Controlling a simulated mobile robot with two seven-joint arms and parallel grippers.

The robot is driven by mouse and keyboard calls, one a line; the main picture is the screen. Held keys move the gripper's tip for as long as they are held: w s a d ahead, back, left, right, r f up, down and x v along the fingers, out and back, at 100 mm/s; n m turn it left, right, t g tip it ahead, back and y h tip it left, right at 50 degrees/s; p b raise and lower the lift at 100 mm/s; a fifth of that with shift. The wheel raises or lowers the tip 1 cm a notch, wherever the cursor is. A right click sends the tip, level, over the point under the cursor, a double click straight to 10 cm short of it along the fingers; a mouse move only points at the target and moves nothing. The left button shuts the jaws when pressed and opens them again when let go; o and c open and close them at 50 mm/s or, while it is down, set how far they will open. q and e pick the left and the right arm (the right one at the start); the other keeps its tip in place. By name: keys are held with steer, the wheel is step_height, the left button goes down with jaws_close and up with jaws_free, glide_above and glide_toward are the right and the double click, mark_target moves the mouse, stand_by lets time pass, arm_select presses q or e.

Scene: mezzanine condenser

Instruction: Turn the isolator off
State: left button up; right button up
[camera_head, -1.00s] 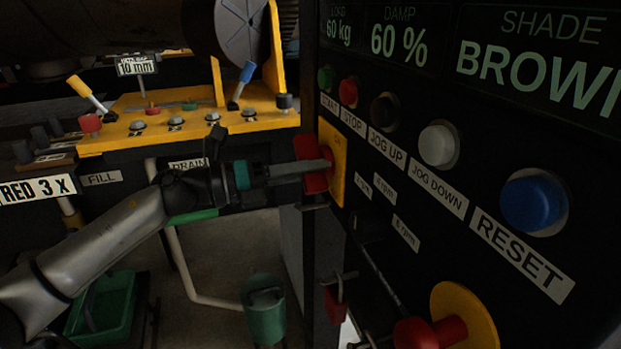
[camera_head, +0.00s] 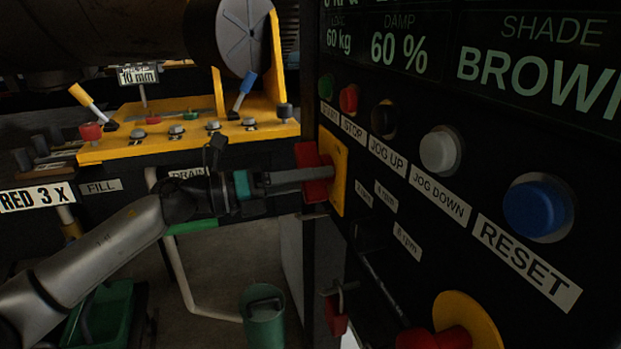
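The isolator is a red rotary handle (camera_head: 312,160) on a yellow plate (camera_head: 337,168), on the left side of the black control panel. My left gripper (camera_head: 318,173) comes in from the left, with its grey fingers at the red handle. The red handle shows above and below the fingers, which look closed on it. Its far side is hidden by the fingers and the viewing angle. My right gripper is not in view.
The panel has a blue RESET button (camera_head: 538,207), a grey JOG DOWN button (camera_head: 439,149) and a red mushroom button (camera_head: 442,338). A red padlock (camera_head: 336,314) hangs below the isolator. A yellow lever console (camera_head: 180,146) stands behind; a green can (camera_head: 263,316) is on the floor.

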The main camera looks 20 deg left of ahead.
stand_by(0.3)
arm_select(q)
steer(key=b+v, duration=0.4)
steer(key=v, duration=1.1)
steer(key=shift+s, duration=0.15)
stand_by(0.4)
